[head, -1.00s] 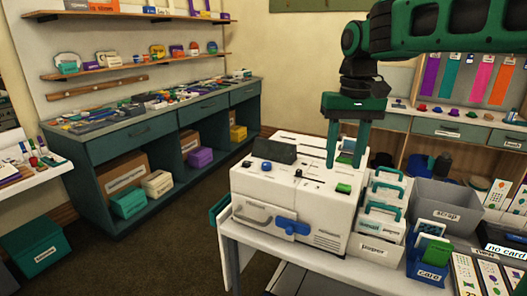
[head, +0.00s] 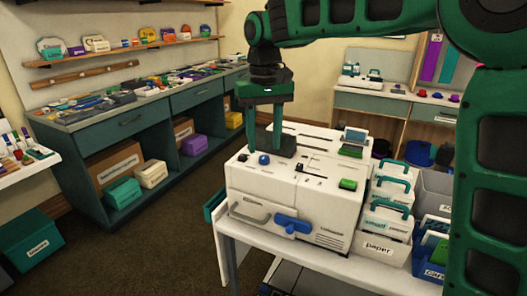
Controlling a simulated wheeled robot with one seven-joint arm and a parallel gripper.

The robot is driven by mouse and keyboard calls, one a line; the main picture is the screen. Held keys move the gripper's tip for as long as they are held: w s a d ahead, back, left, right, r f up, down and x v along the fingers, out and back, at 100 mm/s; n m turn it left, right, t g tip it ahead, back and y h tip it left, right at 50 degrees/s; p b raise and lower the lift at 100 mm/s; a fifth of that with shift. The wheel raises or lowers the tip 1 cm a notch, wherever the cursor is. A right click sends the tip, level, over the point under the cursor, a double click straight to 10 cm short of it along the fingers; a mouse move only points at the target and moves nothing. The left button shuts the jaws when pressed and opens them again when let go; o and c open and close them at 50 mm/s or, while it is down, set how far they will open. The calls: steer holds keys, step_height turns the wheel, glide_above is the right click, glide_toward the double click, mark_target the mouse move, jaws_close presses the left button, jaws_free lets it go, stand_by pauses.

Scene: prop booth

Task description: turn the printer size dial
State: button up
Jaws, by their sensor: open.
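The white printer (head: 262,205) stands on a white table. A small round blue knob (head: 263,160) is on the left of its top. A blue handle-like part (head: 291,224) is on its front, and a green button (head: 348,184) is at the top right. No size label is readable, so I cannot tell for sure which part is the size dial. My gripper (head: 263,151) is open and points down over the left of the printer top. Its fingertips are close above the blue knob, one on each side in this view; contact cannot be told. The fingers partly hide a dark block (head: 264,138).
White bins with teal handles, one marked paper (head: 377,247), stand close to the printer's right. A grey bin (head: 432,190) is partly hidden by my arm. A teal cabinet (head: 110,150) stands at the back left. Open floor lies left of the table.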

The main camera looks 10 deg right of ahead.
mark_target(265, 157)
steer(key=shift+f, duration=1.7)
steer(key=c, duration=1.1)
steer(key=shift+o, duration=0.2)
steer(key=n, duration=0.4)
steer(key=shift+n, duration=0.3)
steer(key=shift+d+n, duration=0.1)
steer(key=shift+n, duration=1.9)
